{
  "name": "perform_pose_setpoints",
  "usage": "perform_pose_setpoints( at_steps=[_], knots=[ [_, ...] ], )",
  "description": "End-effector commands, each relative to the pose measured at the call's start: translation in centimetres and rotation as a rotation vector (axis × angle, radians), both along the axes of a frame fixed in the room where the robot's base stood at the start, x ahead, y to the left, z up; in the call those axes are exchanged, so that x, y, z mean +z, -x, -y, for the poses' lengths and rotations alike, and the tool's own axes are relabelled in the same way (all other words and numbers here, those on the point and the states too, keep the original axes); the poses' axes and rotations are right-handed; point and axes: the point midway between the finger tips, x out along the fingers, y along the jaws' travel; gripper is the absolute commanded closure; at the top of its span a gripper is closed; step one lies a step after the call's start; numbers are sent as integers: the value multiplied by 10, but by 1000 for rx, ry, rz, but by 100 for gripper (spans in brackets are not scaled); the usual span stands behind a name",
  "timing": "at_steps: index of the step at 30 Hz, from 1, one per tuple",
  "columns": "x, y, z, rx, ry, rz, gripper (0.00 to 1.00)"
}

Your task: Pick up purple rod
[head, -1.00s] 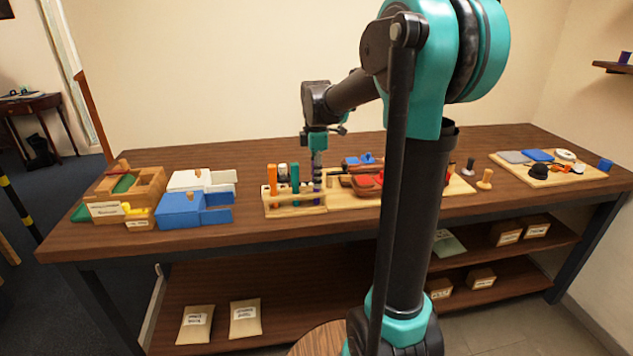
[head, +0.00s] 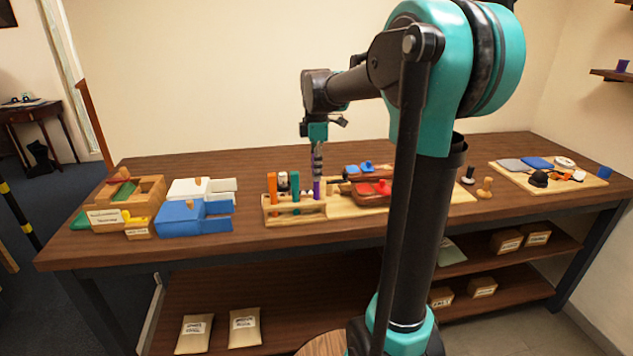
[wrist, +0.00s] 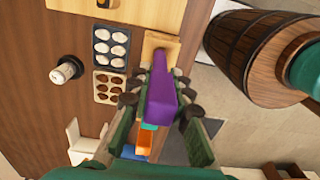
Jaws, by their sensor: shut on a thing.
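The purple rod (head: 317,188) is upright at the right end of the wooden rod rack (head: 292,210) in the head view. My gripper (head: 317,166) points down from above and is shut on the rod. In the wrist view the purple rod (wrist: 160,88) runs between the two fingers of my gripper (wrist: 160,105). I cannot tell whether the rod's lower end is clear of the rack. An orange rod (head: 272,185) and a teal rod (head: 295,186) stand in the rack to its left.
A red container (head: 372,193) is close to the right of the rack. Blue boxes (head: 182,220) and a wooden box (head: 145,193) stand to the left. A board with small items (head: 510,178) lies far right. In the wrist view, a barrel (wrist: 245,45) shows at the upper right.

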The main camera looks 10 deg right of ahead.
Motion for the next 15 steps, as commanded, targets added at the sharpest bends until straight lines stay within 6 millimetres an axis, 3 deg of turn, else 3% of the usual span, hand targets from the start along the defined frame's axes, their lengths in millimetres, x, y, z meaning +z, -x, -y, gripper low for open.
perform_pose_setpoints(
  at_steps=[9, 15],
  knots=[
    [81, 0, 0, 0, 0, 0, 100],
    [122, 0, 0, 0, 0, 0, 100]
  ],
)
